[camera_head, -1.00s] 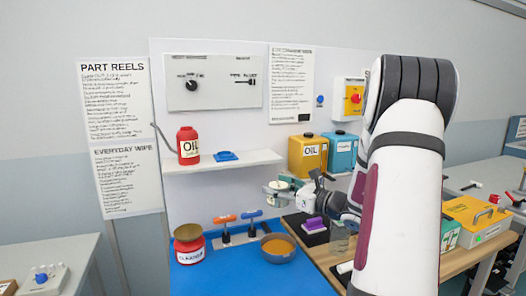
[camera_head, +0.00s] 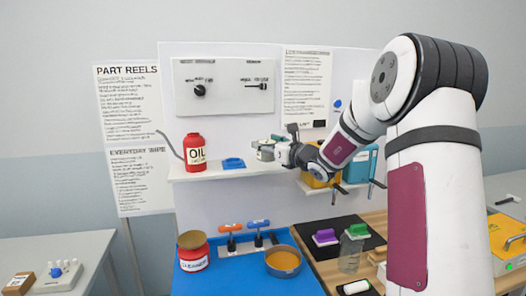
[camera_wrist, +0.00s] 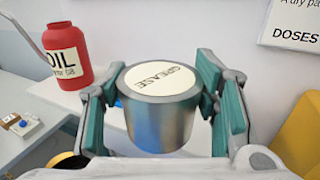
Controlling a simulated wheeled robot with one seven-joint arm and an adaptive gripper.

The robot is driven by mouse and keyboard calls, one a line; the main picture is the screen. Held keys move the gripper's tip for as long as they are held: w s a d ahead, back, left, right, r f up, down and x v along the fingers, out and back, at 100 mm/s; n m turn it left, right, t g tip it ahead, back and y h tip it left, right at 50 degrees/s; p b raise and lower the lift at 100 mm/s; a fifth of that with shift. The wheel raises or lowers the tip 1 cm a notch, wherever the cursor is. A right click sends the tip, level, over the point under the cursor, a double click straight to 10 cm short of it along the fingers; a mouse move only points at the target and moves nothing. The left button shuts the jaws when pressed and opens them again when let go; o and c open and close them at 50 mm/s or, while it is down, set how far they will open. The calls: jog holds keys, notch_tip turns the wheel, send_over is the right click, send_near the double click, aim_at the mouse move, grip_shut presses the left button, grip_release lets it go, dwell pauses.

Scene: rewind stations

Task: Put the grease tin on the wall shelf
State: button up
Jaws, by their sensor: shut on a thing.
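The grease tin (camera_wrist: 161,122) is a silver cylinder with a cream lid marked GREASE, upright between my gripper's green-lined fingers in the wrist view. My gripper (camera_head: 266,150) is shut on the tin (camera_head: 265,155) in the head view. It holds the tin near the right end of the white wall shelf (camera_head: 225,172), at about shelf height or a little above. I cannot tell whether the tin is over the shelf or in front of it. The tin's sides are partly hidden by the fingers.
Yellow and blue containers stand right, partly behind my arm. Below are a red cleaner tin (camera_head: 194,256), T-handled tools and a round bowl (camera_head: 283,262) on a blue mat.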

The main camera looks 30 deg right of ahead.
jog(key=w+d, duration=0.1)
jog(key=w, duration=0.1)
jog(key=w+d, duration=0.1)
jog(key=w, duration=0.2)
jog(key=w+d, duration=0.1)
jog(key=w, duration=0.1)
jog(key=shift+w+d+f, duration=0.1)
jog(key=shift+w+f, duration=0.25)
jog(key=shift+f, duration=0.05)
jog(key=shift+f+p, duration=0.7)
jog(key=shift+f, duration=1)
jog(key=shift+f, duration=0.1)
jog(key=o, duration=1.4)
jog(key=shift+f, duration=0.1)
jog(key=shift+o, duration=0.2)
